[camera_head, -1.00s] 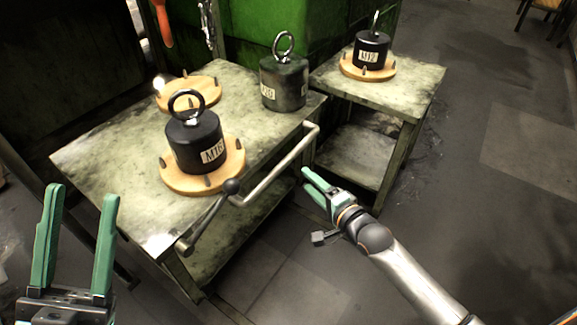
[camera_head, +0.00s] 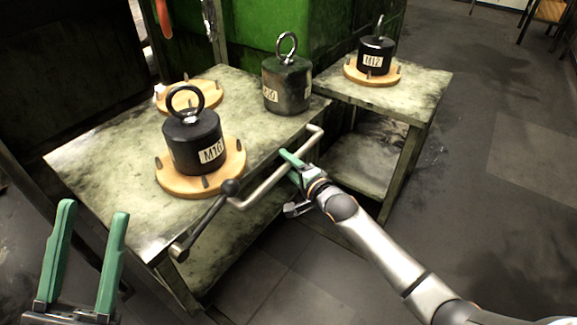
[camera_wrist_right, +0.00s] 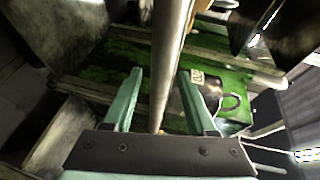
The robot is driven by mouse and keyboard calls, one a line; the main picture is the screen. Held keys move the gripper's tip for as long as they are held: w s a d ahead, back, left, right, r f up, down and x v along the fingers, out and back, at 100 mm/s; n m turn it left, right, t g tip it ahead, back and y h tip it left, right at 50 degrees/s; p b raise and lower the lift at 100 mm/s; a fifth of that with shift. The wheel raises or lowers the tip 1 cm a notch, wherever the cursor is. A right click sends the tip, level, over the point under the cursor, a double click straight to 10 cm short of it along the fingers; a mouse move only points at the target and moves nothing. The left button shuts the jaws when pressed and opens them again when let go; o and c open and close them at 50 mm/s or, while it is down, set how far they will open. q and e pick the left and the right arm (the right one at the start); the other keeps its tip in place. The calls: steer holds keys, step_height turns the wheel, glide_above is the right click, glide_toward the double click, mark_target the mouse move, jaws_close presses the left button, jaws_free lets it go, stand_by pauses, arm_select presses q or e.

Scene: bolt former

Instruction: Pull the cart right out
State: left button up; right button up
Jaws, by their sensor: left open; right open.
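The cart (camera_head: 95,165) is a worn, pale-topped metal table with a lower shelf. A grey handle bar (camera_head: 268,187) runs along its front right edge. My right gripper (camera_head: 289,166) is at the far part of this bar. In the right wrist view the bar (camera_wrist_right: 169,60) passes between the two open green fingers (camera_wrist_right: 160,75), without them clearly closed on it. My left gripper (camera_head: 94,208) is open and empty at the lower left, apart from the cart.
On the cart stand a black M16 weight (camera_head: 193,142) on a wooden disc, another dark weight (camera_head: 286,84) and an empty wooden disc (camera_head: 190,95). A second table (camera_head: 425,85) with an M12 weight (camera_head: 376,55) stands close at right. Floor (camera_head: 470,190) is open at right.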

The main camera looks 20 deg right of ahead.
steer(key=shift+c, duration=0.2)
jaws_close()
stand_by(1.1)
